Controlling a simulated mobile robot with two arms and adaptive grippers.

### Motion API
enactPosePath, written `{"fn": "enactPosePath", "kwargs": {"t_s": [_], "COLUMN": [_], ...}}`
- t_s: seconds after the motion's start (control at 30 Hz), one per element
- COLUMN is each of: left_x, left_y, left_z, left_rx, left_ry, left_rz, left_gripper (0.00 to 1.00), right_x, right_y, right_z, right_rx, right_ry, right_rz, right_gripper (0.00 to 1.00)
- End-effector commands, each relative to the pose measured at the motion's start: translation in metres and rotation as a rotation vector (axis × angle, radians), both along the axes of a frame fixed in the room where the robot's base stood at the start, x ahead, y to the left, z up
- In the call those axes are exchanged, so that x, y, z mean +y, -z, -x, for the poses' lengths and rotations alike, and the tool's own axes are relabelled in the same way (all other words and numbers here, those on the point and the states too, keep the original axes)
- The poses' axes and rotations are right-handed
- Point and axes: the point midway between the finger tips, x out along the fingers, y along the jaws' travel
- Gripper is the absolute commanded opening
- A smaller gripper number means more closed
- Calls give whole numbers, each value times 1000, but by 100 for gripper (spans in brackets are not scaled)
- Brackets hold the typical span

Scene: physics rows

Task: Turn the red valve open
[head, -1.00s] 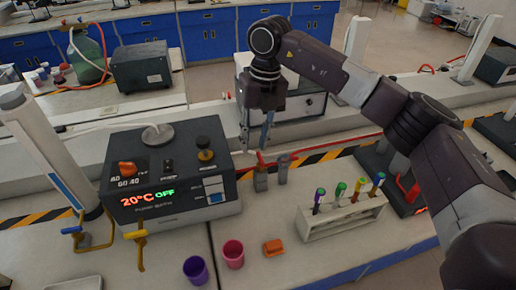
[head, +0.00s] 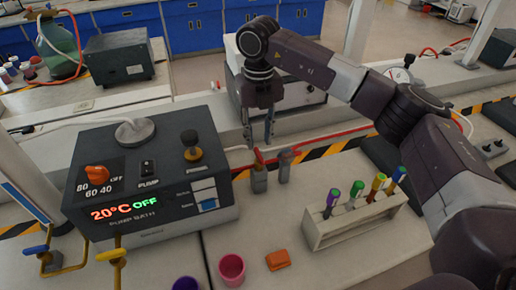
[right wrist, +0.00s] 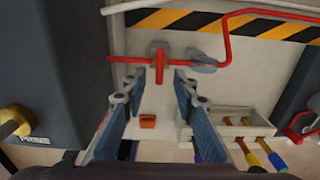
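The red valve (head: 258,156) is a small red lever on a short grey fitting behind the bench top, right of the pump bath. In the right wrist view the red lever (right wrist: 159,63) stands upright on a red pipe, just beyond and between my fingertips. My right gripper (head: 260,143) points down over it in the head view. Its two fingers (right wrist: 157,88) are apart, with nothing held between them. A second grey fitting (head: 284,164) stands close to the right of the valve. My left gripper is not in view.
The pump bath (head: 150,180) stands left of the valve, reading 20°C OFF. A rack (head: 345,222) with several capped tubes is at right. A pink cup (head: 232,270) and an orange block (head: 278,260) lie in front. Red piping (head: 325,139) runs behind.

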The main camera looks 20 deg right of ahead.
Motion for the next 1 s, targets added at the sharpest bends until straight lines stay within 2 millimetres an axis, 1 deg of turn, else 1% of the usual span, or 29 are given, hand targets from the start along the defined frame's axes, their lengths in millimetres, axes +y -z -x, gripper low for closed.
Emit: {"fn": "enactPosePath", "kwargs": {"t_s": [0.03, 0.1, 0.3, 0.43, 0.67, 0.9, 1.0], "left_x": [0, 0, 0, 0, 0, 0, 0], "left_y": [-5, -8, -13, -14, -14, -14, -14], "left_z": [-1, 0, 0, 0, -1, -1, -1], "left_rx": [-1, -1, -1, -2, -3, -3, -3], "left_ry": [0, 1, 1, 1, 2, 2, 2], "left_rz": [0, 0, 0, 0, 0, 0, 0], "left_gripper": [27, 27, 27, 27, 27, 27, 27], "right_x": [0, 0, 0, 0, 0, 0, 0], "right_y": [7, 19, 43, 49, 50, 50, 50], "right_z": [1, 1, 0, 0, 0, 0, 0], "right_rx": [5, 4, 1, 1, 0, 0, 0], "right_ry": [0, 0, 0, 0, 0, 0, 0], "right_rz": [1, 1, 0, 0, 0, 0, 0], "right_gripper": [27, 27, 27, 27, 27, 0, 0]}}
